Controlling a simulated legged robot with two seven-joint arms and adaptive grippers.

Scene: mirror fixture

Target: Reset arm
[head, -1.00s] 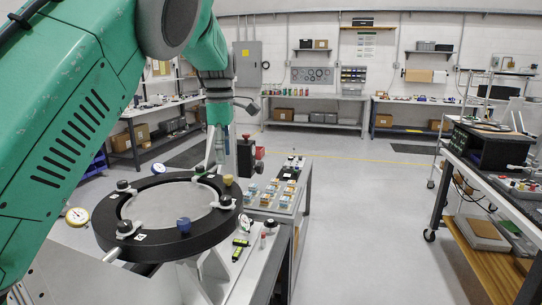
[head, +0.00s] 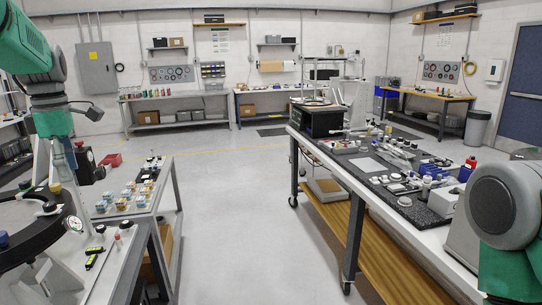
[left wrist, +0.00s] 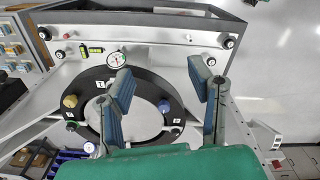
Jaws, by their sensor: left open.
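My left gripper (head: 66,165) hangs from the green arm at the left of the head view, above the mirror fixture. In the left wrist view its two blue-padded fingers (left wrist: 160,78) are spread apart with nothing between them. The fixture is a black ring (head: 32,237) around a pale round mirror (left wrist: 115,112), with clamp knobs on the rim, blue (left wrist: 164,105) and yellow (left wrist: 70,101) among them. A dial gauge (left wrist: 116,60) shows at the ring's edge. My right gripper is out of view; only a green and grey part of my right arm shows at lower right.
A bench (head: 130,212) with small blue and tan parts stands behind the fixture. A long cart (head: 330,165) with a black box (head: 318,120) and many small items stands on the right. Open grey floor (head: 240,200) lies between them.

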